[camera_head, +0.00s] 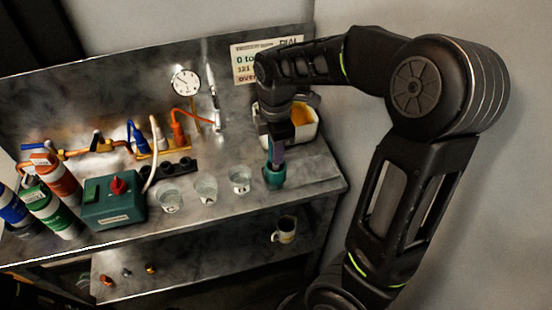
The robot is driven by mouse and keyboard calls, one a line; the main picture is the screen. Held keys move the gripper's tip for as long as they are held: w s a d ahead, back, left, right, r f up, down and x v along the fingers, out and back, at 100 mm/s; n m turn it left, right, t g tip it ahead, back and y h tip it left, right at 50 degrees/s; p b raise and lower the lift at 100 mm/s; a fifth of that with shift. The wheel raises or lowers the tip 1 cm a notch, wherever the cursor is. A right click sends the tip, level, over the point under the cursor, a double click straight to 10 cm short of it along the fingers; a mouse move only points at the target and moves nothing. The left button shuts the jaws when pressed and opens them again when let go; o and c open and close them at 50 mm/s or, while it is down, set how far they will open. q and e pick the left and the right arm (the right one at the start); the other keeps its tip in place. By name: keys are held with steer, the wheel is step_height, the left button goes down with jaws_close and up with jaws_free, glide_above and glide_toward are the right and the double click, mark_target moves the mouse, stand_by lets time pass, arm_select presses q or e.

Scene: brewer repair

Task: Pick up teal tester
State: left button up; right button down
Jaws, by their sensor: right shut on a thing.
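The teal tester (274,178) is upright near the right end of the metal bench, with a wide teal lower end and a narrower purple-grey part above it. My right gripper (275,140) comes down over it from above and is shut on its upper part. The fingers hide the top of the tester. I cannot tell whether its lower end touches the bench. My left gripper is not in view.
Clear cups (205,189) stand left of the tester. A white bin (303,134) is close behind my gripper. A green box with a red knob (110,199) and several bottles (56,177) stand left. A mug (285,230) is on the lower shelf.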

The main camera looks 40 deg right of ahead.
steer(key=shift+r, duration=0.15)
step_height(320, 180, up, 10)
steer(key=shift+f+b, duration=0.15)
steer(key=shift+b, duration=0.35)
stand_by(0.7)
step_height(320, 180, up, 7)
steer(key=p, duration=0.6)
stand_by(0.4)
